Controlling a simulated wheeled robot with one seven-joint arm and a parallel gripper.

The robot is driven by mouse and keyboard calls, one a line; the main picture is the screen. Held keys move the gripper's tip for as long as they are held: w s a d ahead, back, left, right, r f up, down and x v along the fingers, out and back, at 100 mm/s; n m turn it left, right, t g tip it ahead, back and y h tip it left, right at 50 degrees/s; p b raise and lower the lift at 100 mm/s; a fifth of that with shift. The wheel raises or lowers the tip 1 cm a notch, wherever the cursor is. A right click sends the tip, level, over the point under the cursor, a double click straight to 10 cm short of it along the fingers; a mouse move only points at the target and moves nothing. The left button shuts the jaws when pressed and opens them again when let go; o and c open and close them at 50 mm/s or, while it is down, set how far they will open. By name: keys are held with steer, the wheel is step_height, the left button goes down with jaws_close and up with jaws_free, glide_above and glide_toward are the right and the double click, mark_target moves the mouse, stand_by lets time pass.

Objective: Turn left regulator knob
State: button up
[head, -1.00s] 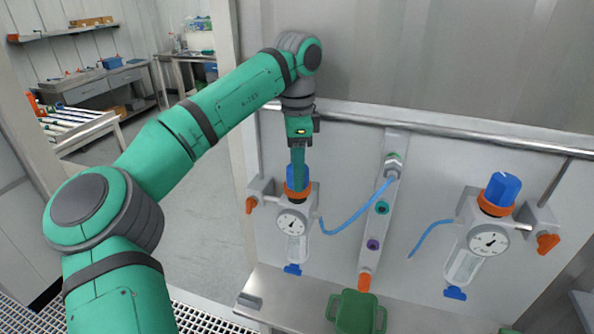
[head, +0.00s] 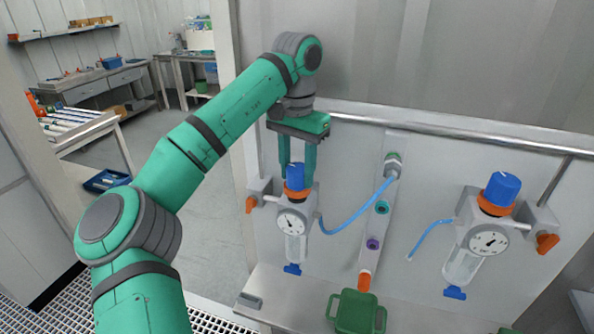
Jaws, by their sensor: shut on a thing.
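The left regulator stands on the panel left of the middle, with a blue knob (head: 295,177) on top, an orange ring under it, a round gauge (head: 291,222) and a clear bowl below. My gripper (head: 297,180) points down over this knob from above. Its two green fingers stand one on each side of the blue knob and are shut on it. The knob's top and front show between the fingers; its sides are partly hidden by them.
A second regulator with a blue knob (head: 500,189) is at the right. A blue hose (head: 358,212) runs from the left regulator to the central fitting column. A horizontal rail (head: 440,134) crosses behind. A green container (head: 356,311) sits on the ledge below.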

mark_target(297, 167)
steer(key=shift+n, duration=1.6)
steer(key=o, duration=1.1)
steer(key=shift+c, duration=0.2)
step_height(297, 167, up, 11)
steer(key=shift+f, duration=0.1)
